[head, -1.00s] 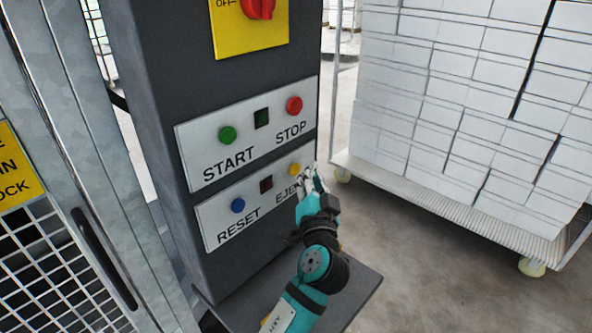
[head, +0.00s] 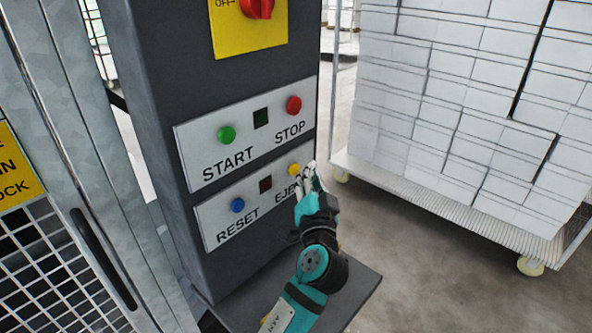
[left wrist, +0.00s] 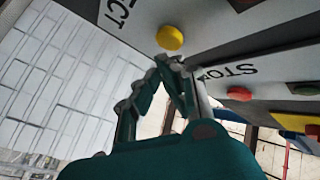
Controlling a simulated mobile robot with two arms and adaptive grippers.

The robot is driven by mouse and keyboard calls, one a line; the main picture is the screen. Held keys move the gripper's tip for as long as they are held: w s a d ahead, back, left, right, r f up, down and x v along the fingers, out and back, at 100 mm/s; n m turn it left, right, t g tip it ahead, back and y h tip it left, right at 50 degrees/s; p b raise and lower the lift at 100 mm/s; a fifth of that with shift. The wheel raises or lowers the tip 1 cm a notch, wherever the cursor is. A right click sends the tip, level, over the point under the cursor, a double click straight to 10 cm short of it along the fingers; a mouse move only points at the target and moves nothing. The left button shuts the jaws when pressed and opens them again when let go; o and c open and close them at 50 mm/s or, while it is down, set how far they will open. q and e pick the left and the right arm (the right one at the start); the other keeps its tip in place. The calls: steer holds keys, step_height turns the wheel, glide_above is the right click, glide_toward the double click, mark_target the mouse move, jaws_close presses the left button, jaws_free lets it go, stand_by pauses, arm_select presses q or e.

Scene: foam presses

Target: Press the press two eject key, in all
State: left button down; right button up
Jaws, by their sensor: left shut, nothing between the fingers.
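The yellow eject key (head: 294,170) sits at the right end of the lower white plate (head: 224,220) on a dark grey control column. The label beneath it is partly covered by my gripper. My left gripper (head: 306,171) is shut and empty, its fingertips close beside the key at its right in the head view. In the left wrist view the yellow key (left wrist: 170,38) is just beyond the shut fingertips (left wrist: 168,62), with a small gap in the picture. Whether they touch I cannot tell. My right gripper is not in view.
On the same column are a blue RESET key (head: 237,205), a green START key (head: 226,134), a red STOP key (head: 293,105) and a red rotary switch (head: 257,7). A cart of white blocks (head: 455,100) stands at the right. A mesh guard (head: 55,270) is at the left.

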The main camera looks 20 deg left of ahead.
arm_select(q)
steer(key=shift+w+a, duration=0.2)
steer(key=shift+a, duration=0.2)
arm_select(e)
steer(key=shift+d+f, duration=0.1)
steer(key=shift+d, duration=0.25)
